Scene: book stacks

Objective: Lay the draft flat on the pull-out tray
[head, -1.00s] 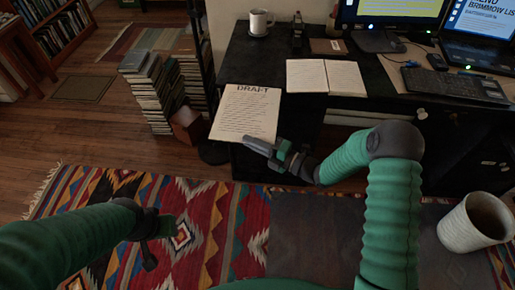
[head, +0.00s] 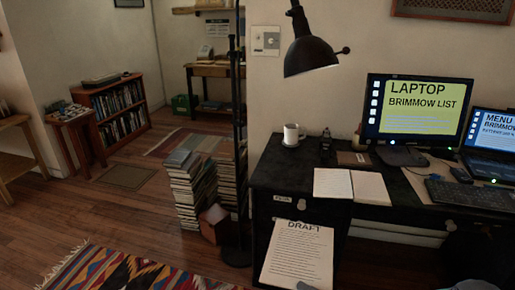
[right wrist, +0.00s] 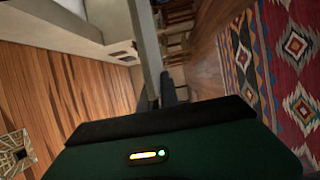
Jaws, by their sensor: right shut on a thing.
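The draft (head: 297,255) is a white printed sheet headed "DRAFT". It is in front of the left end of the dark desk, below the desk top, its face toward the head camera. My right gripper (head: 306,286) barely shows at the bottom edge of the head view, shut on the sheet's lower edge. In the right wrist view, a pale narrow band (right wrist: 147,45) between the dark fingers looks like the sheet seen nearly edge-on. I cannot make out a pulled-out tray. A small label (head: 283,198) marks the desk front just above the draft. My left gripper is out of view.
The desk holds an open notebook (head: 352,185), a mug (head: 291,135), a lamp (head: 312,58), a monitor (head: 417,108), a laptop (head: 490,135) and a keyboard (head: 470,194). Book stacks (head: 195,190) and a dark pole (head: 238,150) stand left of the desk. The floor farther left is open.

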